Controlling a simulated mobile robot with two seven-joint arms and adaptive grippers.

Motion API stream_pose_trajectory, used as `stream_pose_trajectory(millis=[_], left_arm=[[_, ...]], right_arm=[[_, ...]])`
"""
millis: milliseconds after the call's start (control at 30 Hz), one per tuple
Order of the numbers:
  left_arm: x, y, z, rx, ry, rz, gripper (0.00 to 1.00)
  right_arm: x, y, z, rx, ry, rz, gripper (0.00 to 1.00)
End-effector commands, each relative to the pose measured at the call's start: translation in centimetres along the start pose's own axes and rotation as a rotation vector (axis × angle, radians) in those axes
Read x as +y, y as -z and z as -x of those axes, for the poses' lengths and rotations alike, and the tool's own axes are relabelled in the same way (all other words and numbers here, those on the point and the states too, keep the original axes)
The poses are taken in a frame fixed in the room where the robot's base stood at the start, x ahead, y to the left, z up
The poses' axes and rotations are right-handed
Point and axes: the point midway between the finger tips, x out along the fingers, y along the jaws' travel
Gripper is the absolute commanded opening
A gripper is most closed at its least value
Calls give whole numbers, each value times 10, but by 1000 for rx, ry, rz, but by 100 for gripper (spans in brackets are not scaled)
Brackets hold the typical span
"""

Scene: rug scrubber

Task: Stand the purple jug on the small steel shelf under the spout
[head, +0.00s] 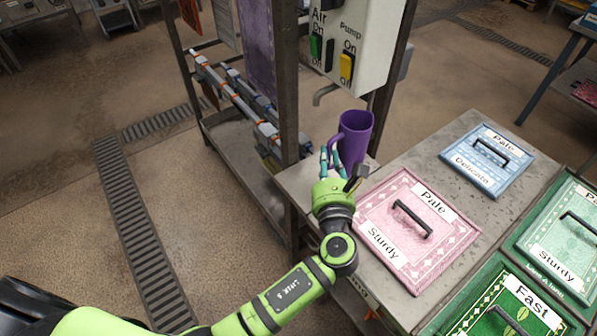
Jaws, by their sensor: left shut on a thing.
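The purple jug (357,136) is upright at the upper middle of the head view, its handle on the left side. My left gripper (332,160) is shut on the jug at its handle side; the fingers partly hide the handle. The grey steel spout (325,93) curves down behind and to the left of the jug. The small steel shelf (303,180) shows below the spout, beside the dark post. The jug's base is partly hidden by my gripper, so I cannot tell whether it touches the surface. My right gripper is not in view.
A white control box (359,35) with a green switch (316,46) and a yellow switch (347,67) hangs above the jug. A dark steel post (285,80) stands left of the spout. Pink (419,228), blue (487,160) and green handled panels (560,235) cover much of the right bench.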

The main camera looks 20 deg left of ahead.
Motion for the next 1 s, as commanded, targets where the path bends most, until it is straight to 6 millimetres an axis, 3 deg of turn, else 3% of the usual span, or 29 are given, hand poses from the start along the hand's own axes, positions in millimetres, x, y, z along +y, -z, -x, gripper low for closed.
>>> stream_pose_trajectory(millis=[33, 200, 400, 633, 900, 1000], left_arm=[[13, 13, -6, -2, -3, -4, 0], [50, 36, -21, -3, -3, -3, 0], [78, 52, -34, -2, -2, -1, 0], [84, 61, -37, -2, -1, 0, 0], [85, 94, -37, -1, -2, 0, 0], [85, 96, -37, -1, -2, 0, 0]], right_arm=[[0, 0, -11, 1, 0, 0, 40], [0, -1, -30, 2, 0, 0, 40], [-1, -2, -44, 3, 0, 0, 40], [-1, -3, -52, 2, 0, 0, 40], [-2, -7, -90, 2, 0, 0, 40], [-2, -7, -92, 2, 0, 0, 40]])
